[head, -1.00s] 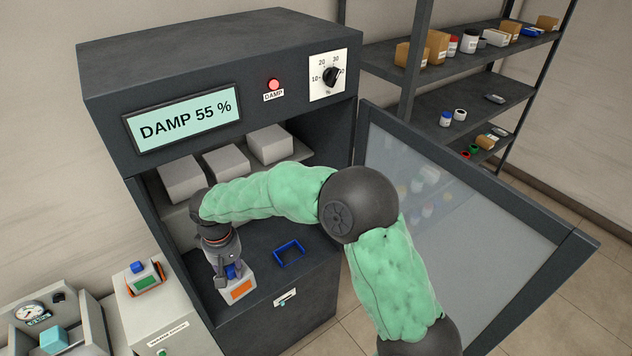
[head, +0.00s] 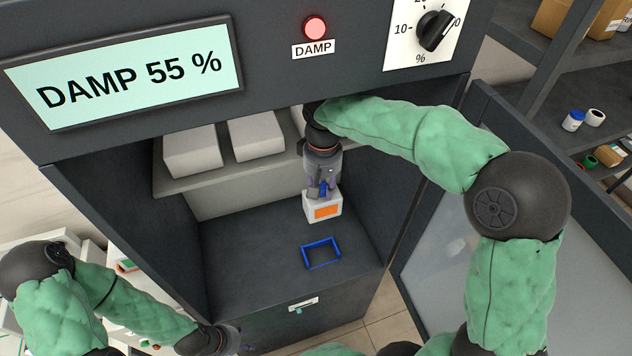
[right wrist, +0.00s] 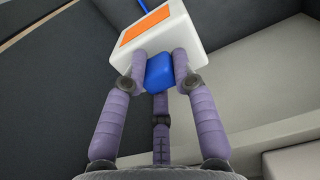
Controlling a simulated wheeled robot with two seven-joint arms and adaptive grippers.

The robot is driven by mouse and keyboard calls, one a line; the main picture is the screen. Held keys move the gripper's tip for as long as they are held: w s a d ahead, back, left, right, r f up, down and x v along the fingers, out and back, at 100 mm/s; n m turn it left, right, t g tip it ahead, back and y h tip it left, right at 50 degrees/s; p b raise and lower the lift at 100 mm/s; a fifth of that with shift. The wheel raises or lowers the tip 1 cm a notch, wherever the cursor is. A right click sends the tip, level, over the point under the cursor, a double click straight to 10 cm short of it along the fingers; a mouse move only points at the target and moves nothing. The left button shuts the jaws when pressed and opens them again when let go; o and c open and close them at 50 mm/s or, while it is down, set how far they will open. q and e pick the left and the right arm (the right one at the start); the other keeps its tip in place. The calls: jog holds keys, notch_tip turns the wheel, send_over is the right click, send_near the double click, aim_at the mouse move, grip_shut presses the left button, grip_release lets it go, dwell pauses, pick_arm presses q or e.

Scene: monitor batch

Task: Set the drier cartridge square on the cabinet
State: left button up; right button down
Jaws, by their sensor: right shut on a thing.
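The drier cartridge (head: 323,208) is a white box with an orange panel and a blue grip on top. My right gripper (head: 322,190) is shut on the blue grip; the right wrist view shows its fingers around this grip (right wrist: 159,74) and the white body (right wrist: 178,32) beyond. The cartridge is inside the open cabinet (head: 230,245), behind a blue square outline (head: 321,253) on its floor. I cannot tell whether the cartridge touches the floor. My left gripper (head: 240,343) is low at the cabinet's front, partly seen, its opening unclear.
White blocks (head: 192,152) sit on a ledge at the back of the cabinet. The display (head: 130,75) reads DAMP 55 %, and the DAMP lamp (head: 315,28) is red. The open door (head: 440,235) stands at right. Shelving (head: 570,75) is beyond it.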

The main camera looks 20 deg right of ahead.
jog(key=shift+d, duration=0.1)
jog(key=shift+s+r, duration=0.1)
jog(key=shift+r, duration=0.05)
jog(key=shift+p, duration=0.35)
notch_tip(320, 180, down, 26)
jog(key=b, duration=0.8)
jog(key=shift+r, duration=0.25)
dwell(1.0)
jog(key=shift+f, duration=0.8)
dwell(1.1)
jog(key=c, duration=0.9)
grip_release()
